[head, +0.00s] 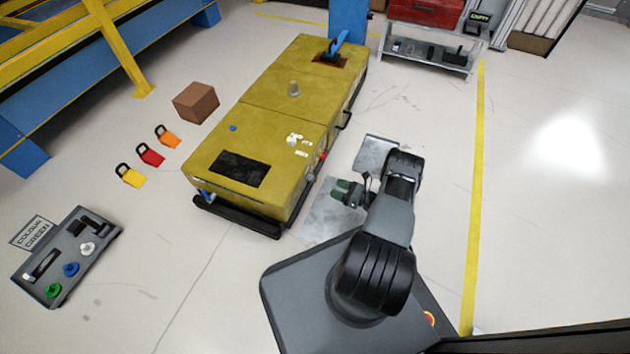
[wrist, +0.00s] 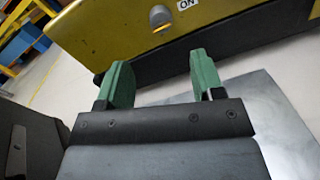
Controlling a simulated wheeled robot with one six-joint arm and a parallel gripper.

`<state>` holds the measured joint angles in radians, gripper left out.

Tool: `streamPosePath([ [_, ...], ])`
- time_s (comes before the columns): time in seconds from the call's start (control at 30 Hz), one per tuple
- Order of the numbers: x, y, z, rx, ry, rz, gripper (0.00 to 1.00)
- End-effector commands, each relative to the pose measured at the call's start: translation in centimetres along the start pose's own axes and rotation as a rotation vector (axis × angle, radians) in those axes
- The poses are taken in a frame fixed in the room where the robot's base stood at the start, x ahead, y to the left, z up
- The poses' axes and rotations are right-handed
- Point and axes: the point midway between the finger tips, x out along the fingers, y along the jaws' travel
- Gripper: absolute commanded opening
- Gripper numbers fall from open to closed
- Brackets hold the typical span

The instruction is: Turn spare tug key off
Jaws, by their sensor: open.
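The yellow tug (head: 265,120) stands on the floor left of my arm. In the wrist view a grey knob or key with an orange lower part (wrist: 159,17) sticks out of the tug's yellow side. A white "ON" label (wrist: 187,4) is to its right, cut by the top edge. In the head view small fittings show on the side facing my arm, too small to tell the key apart. My gripper (head: 342,190) is beside the tug's side, apart from it. Its green fingers (wrist: 161,75) are open and empty, with the key beyond and above the gap.
A grey plate (head: 330,212) lies under my gripper. Yellow, red and orange padlocks (head: 150,155) and a brown box (head: 196,102) are beyond the tug. A control panel (head: 65,258) is at the left. The floor right of my arm is clear up to a yellow line (head: 477,200).

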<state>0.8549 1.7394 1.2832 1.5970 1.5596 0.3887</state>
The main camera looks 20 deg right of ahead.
Motion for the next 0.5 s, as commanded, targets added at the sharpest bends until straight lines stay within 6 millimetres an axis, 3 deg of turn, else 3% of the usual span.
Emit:
streamPosePath([
  [0.2, 4.5, 0.0, -0.2, -0.002, 0.002, 0.007, 0.61],
  [0.5, 8.9, 0.0, -0.1, -0.003, 0.002, 0.004, 0.61],
])
